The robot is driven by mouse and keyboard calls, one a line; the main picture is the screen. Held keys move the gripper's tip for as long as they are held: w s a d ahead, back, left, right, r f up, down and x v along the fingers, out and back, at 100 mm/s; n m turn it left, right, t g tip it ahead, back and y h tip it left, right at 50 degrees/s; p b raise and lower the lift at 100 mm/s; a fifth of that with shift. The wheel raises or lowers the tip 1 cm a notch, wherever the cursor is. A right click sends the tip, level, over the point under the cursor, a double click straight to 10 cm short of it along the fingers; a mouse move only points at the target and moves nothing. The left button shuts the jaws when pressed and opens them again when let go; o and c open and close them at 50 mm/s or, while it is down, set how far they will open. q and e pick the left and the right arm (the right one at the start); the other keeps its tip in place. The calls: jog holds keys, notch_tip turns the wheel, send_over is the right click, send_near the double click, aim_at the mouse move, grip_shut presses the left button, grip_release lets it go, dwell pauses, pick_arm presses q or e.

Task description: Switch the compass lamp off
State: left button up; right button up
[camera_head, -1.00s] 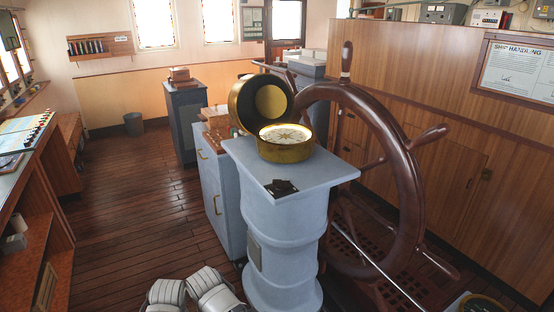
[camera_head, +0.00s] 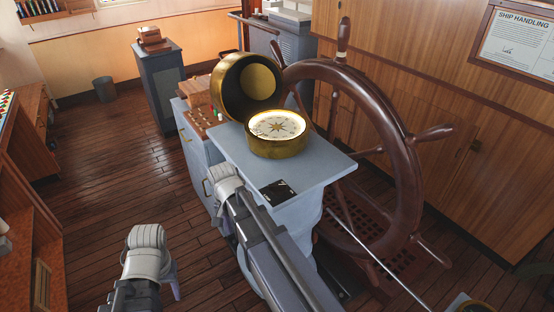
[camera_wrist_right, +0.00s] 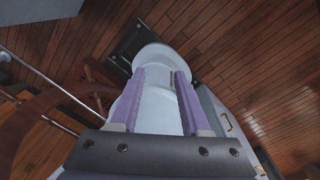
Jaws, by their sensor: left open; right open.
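The brass compass (camera_head: 277,143) stands on the grey pedestal top (camera_head: 318,168) with its round lid (camera_head: 247,88) tipped open behind it. Its dial glows bright, so the lamp looks lit. A small black switch plate (camera_head: 279,191) lies near the front edge of the pedestal top; its lever position is too small to tell. My left gripper (camera_head: 173,284) is low at the left, open and away from the pedestal. My right arm reaches up just in front of the pedestal. My right gripper (camera_wrist_right: 158,78) is open and empty, with the pedestal column (camera_wrist_right: 160,92) beyond its fingers.
The large wooden wheel (camera_head: 405,165) stands close to the right of the pedestal. A grey cabinet (camera_head: 198,150) with a red-brown top stands behind left. A dark cabinet (camera_head: 160,90) is farther back. The plank floor (camera_head: 100,190) at left is clear.

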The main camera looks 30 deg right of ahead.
jog(key=w+d+r+m+p, duration=0.4)
jog(key=d+r+m+p, duration=0.15)
jog(key=d+r, duration=0.25)
jog(key=m+p, duration=0.6)
jog(key=m, duration=0.1)
send_near(278, 184)
jog(key=shift+s+a+f+y, duration=0.25)
jog(key=shift+a+f+y, duration=0.05)
jog(key=shift+f, duration=0.2)
pick_arm(q)
notch_tip(278, 184, up, 14)
pick_arm(e)
jog(key=shift+d+r+m, duration=0.15)
jog(key=shift+d+m, duration=0.35)
jog(key=shift+m, duration=0.05)
notch_tip(278, 184, down, 8)
jog(key=b, duration=0.8)
pick_arm(q)
notch_tip(278, 184, down, 8)
jog(key=shift+r, duration=0.15)
pick_arm(e)
jog(key=shift+c, duration=0.3)
grip_shut()
